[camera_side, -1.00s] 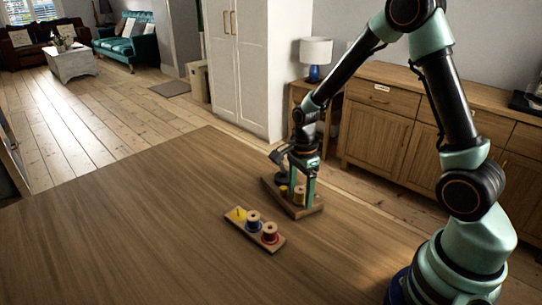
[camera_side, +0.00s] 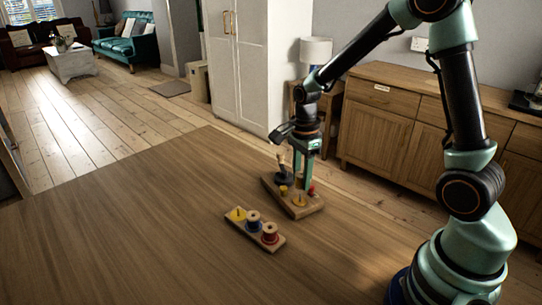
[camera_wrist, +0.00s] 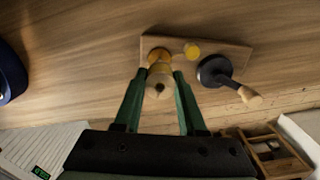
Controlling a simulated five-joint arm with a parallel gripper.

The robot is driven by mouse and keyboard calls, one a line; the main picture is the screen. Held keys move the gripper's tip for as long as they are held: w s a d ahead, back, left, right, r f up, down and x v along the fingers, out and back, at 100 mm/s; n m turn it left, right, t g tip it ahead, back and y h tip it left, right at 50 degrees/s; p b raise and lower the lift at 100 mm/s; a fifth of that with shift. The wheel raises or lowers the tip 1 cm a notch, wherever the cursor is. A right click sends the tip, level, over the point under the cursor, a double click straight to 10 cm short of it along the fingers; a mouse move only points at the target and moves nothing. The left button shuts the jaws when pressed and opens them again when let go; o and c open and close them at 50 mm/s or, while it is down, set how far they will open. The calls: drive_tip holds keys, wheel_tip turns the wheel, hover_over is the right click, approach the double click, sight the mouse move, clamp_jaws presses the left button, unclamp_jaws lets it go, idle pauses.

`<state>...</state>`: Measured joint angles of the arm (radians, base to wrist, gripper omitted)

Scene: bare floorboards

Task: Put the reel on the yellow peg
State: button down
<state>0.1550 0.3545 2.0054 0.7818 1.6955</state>
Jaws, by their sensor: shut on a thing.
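The reel (camera_wrist: 160,84) is between my gripper's fingers (camera_wrist: 160,75) in the wrist view, its pale wooden end facing the camera. My gripper (camera_side: 304,182) is shut on it, above the wooden winder board, and the reel is hard to make out in the side view. The yellow peg (camera_side: 237,213) stands empty at the far left end of a small wooden rack (camera_side: 258,238), to the left of and nearer than my gripper. The rack's blue and red places each carry a reel. The rack is outside the wrist view.
The tabletop left of the rack is clear.

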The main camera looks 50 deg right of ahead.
wheel_tip(320, 180, up, 14)
drive_tip(key=w+a+f+n, duration=0.1)
drive_tip(key=w+a+f, duration=0.2)
drive_tip(key=a+f, duration=0.1)
drive_tip(key=w+a+f+n, duration=0.1)
drive_tip(key=w+a+f, duration=0.2)
drive_tip(key=a+f, duration=0.1)
drive_tip(key=w+a+f+n, duration=0.1)
drive_tip(key=w+a+f, duration=0.2)
drive_tip(key=a, duration=0.3)
drive_tip(key=shift+f, duration=0.6)
drive_tip(key=shift+d, duration=0.1)
drive_tip(key=shift+f, duration=2.5)
drive_tip(key=shift+f, duration=1.7)
drive_tip(key=shift+c, duration=2)
unclamp_jaws()
